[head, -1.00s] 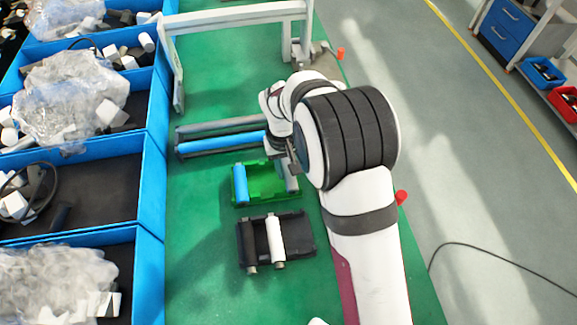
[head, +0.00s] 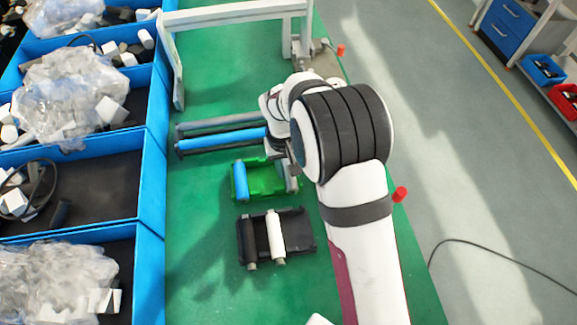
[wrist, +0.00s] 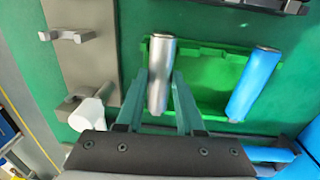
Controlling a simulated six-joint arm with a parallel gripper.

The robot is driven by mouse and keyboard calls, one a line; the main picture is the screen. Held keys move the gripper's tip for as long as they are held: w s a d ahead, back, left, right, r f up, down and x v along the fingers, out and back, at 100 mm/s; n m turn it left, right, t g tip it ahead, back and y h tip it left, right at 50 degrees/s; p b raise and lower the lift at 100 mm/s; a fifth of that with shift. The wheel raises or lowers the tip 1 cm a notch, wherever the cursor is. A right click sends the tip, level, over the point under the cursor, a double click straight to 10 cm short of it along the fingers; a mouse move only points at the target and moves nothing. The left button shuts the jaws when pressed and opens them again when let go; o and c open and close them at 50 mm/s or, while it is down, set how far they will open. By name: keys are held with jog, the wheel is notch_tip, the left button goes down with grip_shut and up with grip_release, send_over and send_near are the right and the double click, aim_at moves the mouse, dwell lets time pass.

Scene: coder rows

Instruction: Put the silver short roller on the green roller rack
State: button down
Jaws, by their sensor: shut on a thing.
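The silver short roller (wrist: 160,75) is between the fingers of my gripper (wrist: 158,88) in the wrist view, and the gripper is shut on it. The roller lies over the left end of the green roller rack (wrist: 208,65), roughly parallel to the blue short roller (wrist: 255,85) at the other end. In the head view the green rack (head: 265,182) has the blue short roller (head: 241,181) at its left and the silver roller (head: 292,180) at its right, partly hidden by my arm. I cannot tell whether the silver roller touches the rack.
A black rack (head: 309,240) holds a black roller (head: 249,241) and a white roller (head: 275,236) nearer the camera. A long blue roller (head: 215,141) and a grey one lie beyond the green rack. Blue bins (head: 152,190) line the left; a white frame (head: 235,15) stands behind.

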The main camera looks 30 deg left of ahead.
jog(key=shift+f, duration=0.15)
jog(key=shift+c, duration=2.3)
grip_release()
notch_tip(320, 180, up, 16)
jog(key=shift+s+a+f, duration=0.15)
jog(key=shift+s+a, duration=0.2)
jog(key=shift+a, duration=0.1)
jog(key=d+r+m, duration=0.2)
jog(key=d+r, duration=0.1)
jog(key=d, duration=0.4)
jog(key=d+r+m, duration=0.2)
jog(key=d+m, duration=0.1)
jog(key=d, duration=0.4)
jog(key=s+d+f+m+y, duration=0.1)
jog(key=s+d+m+y, duration=0.1)
jog(key=s+d+m, duration=0.7)
jog(key=s+d, duration=0.7)
jog(key=shift+s+d+f+m+g, duration=0.25)
jog(key=shift+d+f+m+g, duration=0.05)
jog(key=shift+d+f+g, duration=0.1)
